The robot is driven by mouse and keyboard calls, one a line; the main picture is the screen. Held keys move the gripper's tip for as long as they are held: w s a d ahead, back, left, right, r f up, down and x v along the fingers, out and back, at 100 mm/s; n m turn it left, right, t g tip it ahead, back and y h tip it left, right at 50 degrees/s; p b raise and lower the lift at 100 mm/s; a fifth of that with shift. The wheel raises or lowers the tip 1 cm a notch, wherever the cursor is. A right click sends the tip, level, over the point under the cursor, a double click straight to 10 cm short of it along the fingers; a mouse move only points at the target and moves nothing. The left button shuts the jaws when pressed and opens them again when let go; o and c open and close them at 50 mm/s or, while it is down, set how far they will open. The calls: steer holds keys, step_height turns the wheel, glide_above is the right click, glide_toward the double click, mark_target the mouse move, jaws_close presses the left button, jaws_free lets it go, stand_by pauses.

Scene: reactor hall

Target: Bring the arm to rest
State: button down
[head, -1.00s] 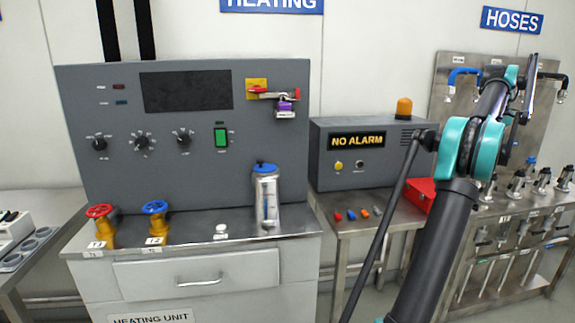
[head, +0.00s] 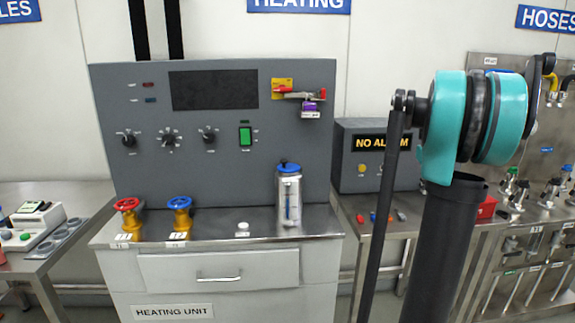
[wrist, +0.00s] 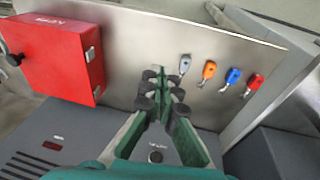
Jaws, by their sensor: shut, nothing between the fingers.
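My gripper (wrist: 160,88) shows in the wrist view with its green fingers and dark pads together and nothing between them. It is above the table with the red box (wrist: 55,55) and the coloured key-like pieces (wrist: 208,72), apart from them as far as I can tell. In the head view my arm (head: 470,125) rises at the right, with its large teal joint in front of the alarm box (head: 352,165). My gripper does not show in the head view.
The heating unit (head: 230,270) stands left of my arm, with a red valve wheel (head: 127,204), a blue one (head: 180,202) and a metal canister (head: 289,200) on it. The hose rack (head: 545,130) is at the right. A bench (head: 60,190) stands at far left.

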steer(key=s+a+f+t, duration=0.1)
steer(key=s+a+f, duration=0.45)
steer(key=a, duration=0.35)
steer(key=s+a+f, duration=0.5)
steer(key=a+f, duration=0.1)
steer(key=a, duration=0.4)
steer(key=s+a+f, duration=0.4)
steer(key=s+f, duration=0.1)
steer(key=s, duration=0.3)
steer(key=s+a+f+t+y, duration=0.1)
steer(key=s+a+f, duration=0.4)
steer(key=s, duration=0.3)
steer(key=shift+a+f+m, duration=0.15)
steer(key=shift+f+m, duration=0.15)
steer(key=shift+f, duration=0.35)
